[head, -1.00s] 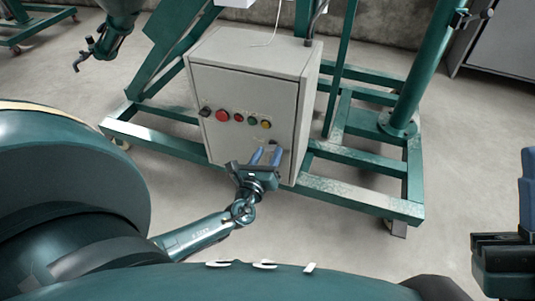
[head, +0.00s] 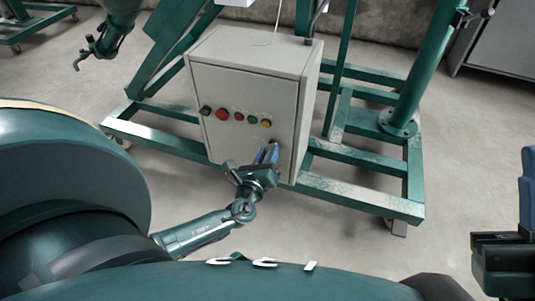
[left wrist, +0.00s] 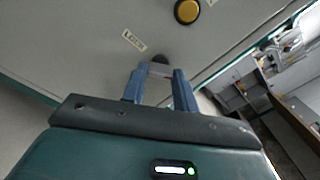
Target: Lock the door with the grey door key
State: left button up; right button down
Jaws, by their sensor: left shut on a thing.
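The light grey control cabinet door (head: 245,115) faces me and looks closed. My left gripper (head: 268,153) is at the lower right of the door. It also shows in the left wrist view (left wrist: 160,74), with its blue fingers shut on the small grey door key (left wrist: 159,70). The key's far end meets a dark round lock (left wrist: 160,58) on the door; how deep it sits is hidden. In the head view the fingers largely cover the key. My right gripper (head: 527,195) is cut off at the right edge, with one blue finger showing.
A row of buttons, including a red one (head: 222,114) and a yellow one (head: 266,123), sits above the lock. A green steel frame (head: 365,190) surrounds the cabinet. The concrete floor (head: 350,245) in front is clear.

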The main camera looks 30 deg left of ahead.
pick_arm(q)
jog(key=n, duration=0.6)
jog(key=shift+a, duration=0.1)
jog(key=n, duration=0.5)
jog(key=shift+n, duration=0.4)
jog(key=o, duration=1)
jog(key=shift+c, duration=0.2)
jog(key=shift+s, duration=0.1)
